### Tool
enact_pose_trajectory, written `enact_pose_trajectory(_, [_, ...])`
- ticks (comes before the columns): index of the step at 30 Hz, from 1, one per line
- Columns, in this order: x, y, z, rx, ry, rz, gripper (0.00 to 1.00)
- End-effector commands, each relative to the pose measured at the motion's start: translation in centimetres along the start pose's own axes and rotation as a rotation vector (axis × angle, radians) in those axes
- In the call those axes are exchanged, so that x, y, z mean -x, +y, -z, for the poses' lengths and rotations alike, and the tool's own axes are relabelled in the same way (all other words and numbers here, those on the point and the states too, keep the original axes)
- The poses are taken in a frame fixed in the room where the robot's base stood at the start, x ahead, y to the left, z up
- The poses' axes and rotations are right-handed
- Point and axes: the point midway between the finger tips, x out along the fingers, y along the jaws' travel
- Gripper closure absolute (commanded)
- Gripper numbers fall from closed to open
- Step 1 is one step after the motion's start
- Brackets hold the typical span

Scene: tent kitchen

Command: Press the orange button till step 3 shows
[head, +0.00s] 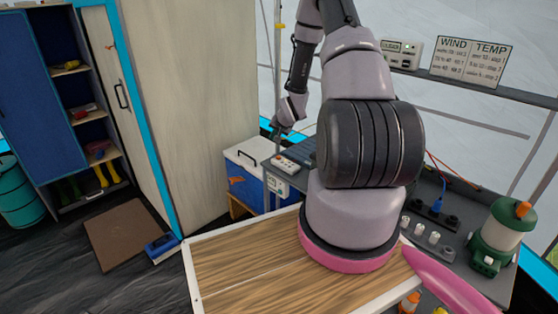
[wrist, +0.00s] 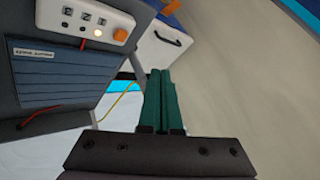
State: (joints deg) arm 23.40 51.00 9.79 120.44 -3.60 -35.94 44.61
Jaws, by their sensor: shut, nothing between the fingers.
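The orange button (wrist: 120,35) is at the right end of a white control box (wrist: 84,20) in the wrist view. The box has three small icons in a row with round lights under them. The light under the rightmost icon (wrist: 98,33) glows bright, and the others look dim. My gripper (wrist: 160,72) has green fingers, shut and empty. Its tips are below and right of the button in that picture, apart from it. In the head view, my gripper (head: 280,130) is above a small white box (head: 288,164) on the grey bench, which looks like the same box.
A blue panel with a label (wrist: 50,75) lies beside the control box. A white and blue cooler (head: 245,170) stands beside the bench. A yellow cable (wrist: 120,103) hangs near my fingers. A green lantern (head: 500,235) stands at the right.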

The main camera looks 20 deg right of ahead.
Motion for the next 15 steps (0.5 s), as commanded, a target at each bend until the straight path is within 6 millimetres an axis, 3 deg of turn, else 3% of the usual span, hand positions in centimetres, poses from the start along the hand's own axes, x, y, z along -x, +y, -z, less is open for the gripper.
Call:
enact_pose_trajectory(6, [0.4, 0.8, 2.8, -0.094, 0.095, -0.001, 1.00])
enact_pose_trajectory(15, [0.5, 0.8, 3.0, -0.102, 0.104, -0.001, 1.00])
